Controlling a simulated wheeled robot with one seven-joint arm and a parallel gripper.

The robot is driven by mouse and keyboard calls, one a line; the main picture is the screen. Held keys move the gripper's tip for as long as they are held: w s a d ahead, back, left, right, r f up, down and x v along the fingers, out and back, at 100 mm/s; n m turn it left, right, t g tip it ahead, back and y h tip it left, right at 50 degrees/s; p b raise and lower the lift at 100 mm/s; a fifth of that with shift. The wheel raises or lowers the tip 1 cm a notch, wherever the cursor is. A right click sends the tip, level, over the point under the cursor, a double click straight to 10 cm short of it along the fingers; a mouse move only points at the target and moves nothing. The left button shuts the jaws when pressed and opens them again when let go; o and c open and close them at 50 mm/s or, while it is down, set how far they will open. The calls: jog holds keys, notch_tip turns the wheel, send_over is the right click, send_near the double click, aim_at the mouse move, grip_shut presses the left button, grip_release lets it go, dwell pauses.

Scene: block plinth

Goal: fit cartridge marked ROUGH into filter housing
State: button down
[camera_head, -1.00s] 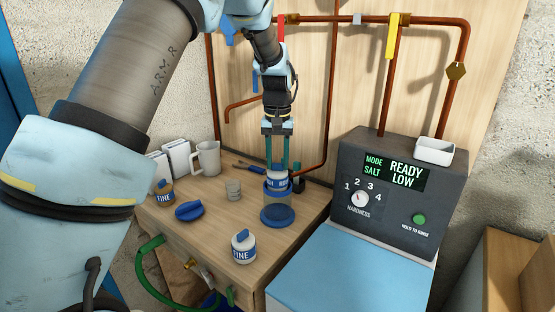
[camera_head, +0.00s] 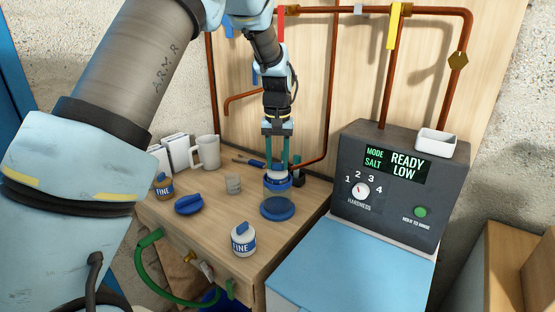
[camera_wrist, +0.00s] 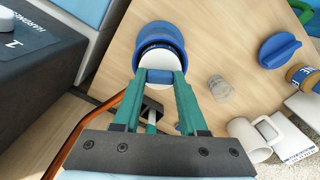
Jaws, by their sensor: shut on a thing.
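The filter housing is a clear bowl with a blue rim and blue foot (camera_head: 278,211) standing on the wooden bench; its blue rim also shows in the wrist view (camera_wrist: 160,32). My gripper (camera_head: 277,168) is shut on the top of a white cartridge (camera_head: 278,172), whose white top also shows in the wrist view (camera_wrist: 158,66). The cartridge is upright, with its lower part down inside the housing's mouth. Its marking is hidden, and I cannot tell whether it is seated. A blue lid (camera_head: 189,204) lies left of the housing.
A white cartridge marked FINE (camera_head: 243,241) stands near the bench's front edge. A brown-bodied one marked FINE (camera_head: 164,187) stands at left. A mug (camera_head: 206,152), a small beige cup-like piece (camera_head: 233,184) and a grey control box (camera_head: 385,185) are nearby.

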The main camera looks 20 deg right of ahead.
aim_at(278, 170)
jog(key=shift+f+b, duration=1.45)
jog(key=shift+f, duration=1.4)
jog(key=shift+c, duration=1)
grip_release()
jog(key=shift+d+r+p, duration=0.1)
jog(key=shift+r+p, duration=1.15)
jog(key=shift+r, duration=0.4)
jog(key=shift+o, duration=0.3)
jog(key=shift+r+p, duration=0.7)
jog(key=shift+r, duration=0.3)
jog(key=shift+f, duration=0.15)
